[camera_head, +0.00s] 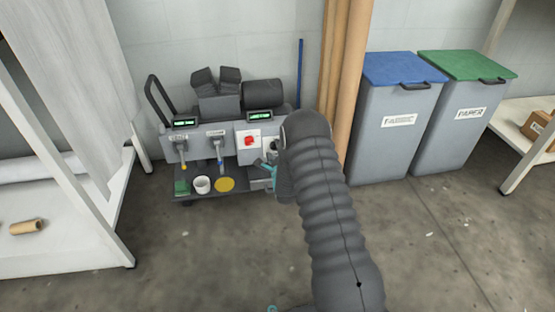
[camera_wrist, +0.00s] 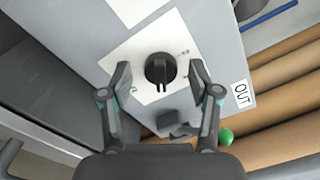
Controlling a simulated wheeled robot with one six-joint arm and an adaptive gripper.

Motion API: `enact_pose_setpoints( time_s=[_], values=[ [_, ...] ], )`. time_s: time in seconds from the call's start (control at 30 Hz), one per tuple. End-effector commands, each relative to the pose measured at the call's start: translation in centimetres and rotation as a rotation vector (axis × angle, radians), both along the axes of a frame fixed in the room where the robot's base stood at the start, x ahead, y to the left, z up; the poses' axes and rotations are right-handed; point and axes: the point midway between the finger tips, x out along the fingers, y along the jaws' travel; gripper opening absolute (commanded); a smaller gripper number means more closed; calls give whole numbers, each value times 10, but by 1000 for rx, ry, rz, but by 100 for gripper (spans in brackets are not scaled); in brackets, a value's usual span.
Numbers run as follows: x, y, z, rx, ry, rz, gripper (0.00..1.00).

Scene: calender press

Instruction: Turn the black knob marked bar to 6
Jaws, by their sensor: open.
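The black knob (camera_wrist: 160,68) sits on a white square plate (camera_wrist: 135,55) on a grey panel in the wrist view. A raised grip bar runs across its face. Small marks on the plate are too blurred to read, so I cannot tell its setting. My gripper (camera_wrist: 160,76) is open, with one fingertip on each side of the knob and visible gaps between. In the head view my gripper (camera_head: 266,168) is at the right end of the grey machine (camera_head: 240,130), partly hidden by my arm. The knob does not show clearly there.
A red switch (camera_head: 250,141) is on the machine's front. A white cup (camera_head: 202,184) and a yellow disc (camera_head: 225,184) are on its lower shelf. Brown rolls (camera_head: 345,80) stand at its right. An OUT label (camera_wrist: 241,93) and a green part (camera_wrist: 226,135) show nearby.

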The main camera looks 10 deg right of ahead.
Motion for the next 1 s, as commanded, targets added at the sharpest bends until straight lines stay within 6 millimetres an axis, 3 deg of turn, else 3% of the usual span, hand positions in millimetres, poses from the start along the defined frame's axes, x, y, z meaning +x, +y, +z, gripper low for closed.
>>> enact_pose_setpoints(
  time_s=[0.53, 0.7, 1.0],
  values=[
    [-95, -2, 0, 0, 2, -3, 62],
    [-109, -2, 0, 1, -1, -3, 62],
    [-113, -2, 0, 0, -1, -3, 62]
  ],
)
